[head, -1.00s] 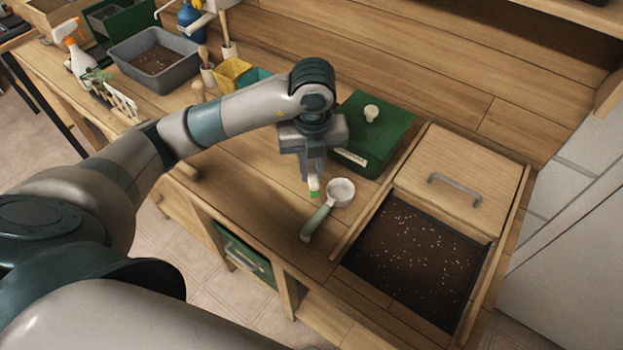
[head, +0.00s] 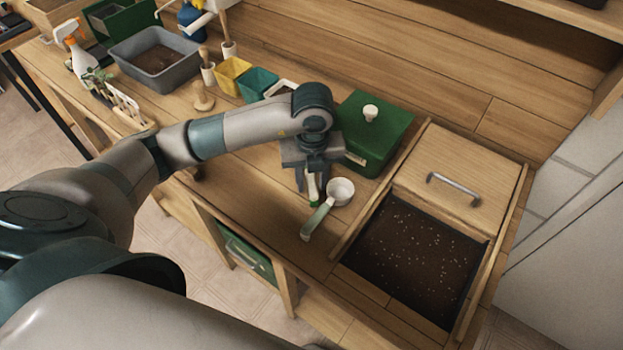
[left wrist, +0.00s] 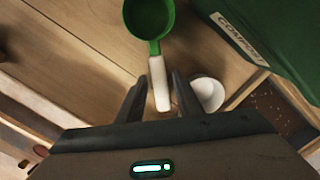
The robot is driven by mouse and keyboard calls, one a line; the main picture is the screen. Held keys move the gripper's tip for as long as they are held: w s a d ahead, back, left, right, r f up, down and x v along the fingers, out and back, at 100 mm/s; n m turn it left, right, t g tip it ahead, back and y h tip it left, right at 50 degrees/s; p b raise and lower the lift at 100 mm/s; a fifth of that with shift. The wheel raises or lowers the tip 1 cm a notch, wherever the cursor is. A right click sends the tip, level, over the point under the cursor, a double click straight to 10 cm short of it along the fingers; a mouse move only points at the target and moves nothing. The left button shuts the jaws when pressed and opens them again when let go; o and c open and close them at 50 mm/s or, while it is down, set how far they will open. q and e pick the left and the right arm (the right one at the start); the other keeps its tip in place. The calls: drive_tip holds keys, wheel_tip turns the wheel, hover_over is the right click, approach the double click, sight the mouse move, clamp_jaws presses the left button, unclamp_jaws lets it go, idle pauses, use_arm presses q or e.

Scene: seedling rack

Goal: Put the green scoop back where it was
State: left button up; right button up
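The green scoop (left wrist: 150,18) has a round green bowl and a white handle. In the left wrist view its handle lies between the two fingers of my left gripper (left wrist: 158,84), with a gap on both sides. In the head view the left gripper (head: 312,186) points down at the table with its fingers spread, and a bit of the scoop's handle (head: 312,188) shows between them; the bowl is hidden behind the gripper. The scoop appears to rest on the wooden bench. My right gripper is not in view.
A white scoop (head: 340,191) with a pale green handle lies just right of the gripper. The green compost box (head: 376,128) stands behind. A soil bin (head: 418,250) with a wooden lid (head: 455,190) is at right. Pots and a grey tub (head: 155,60) stand at back left.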

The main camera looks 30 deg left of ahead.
use_arm(q)
drive_tip(key=shift+r, duration=0.15)
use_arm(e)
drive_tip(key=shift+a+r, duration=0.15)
use_arm(q)
drive_tip(key=shift+r, duration=0.5)
wheel_tip(320, 180, up, 11)
drive_tip(key=b, duration=0.1)
drive_tip(key=shift+s+d, duration=0.25)
drive_tip(key=shift+s, duration=0.05)
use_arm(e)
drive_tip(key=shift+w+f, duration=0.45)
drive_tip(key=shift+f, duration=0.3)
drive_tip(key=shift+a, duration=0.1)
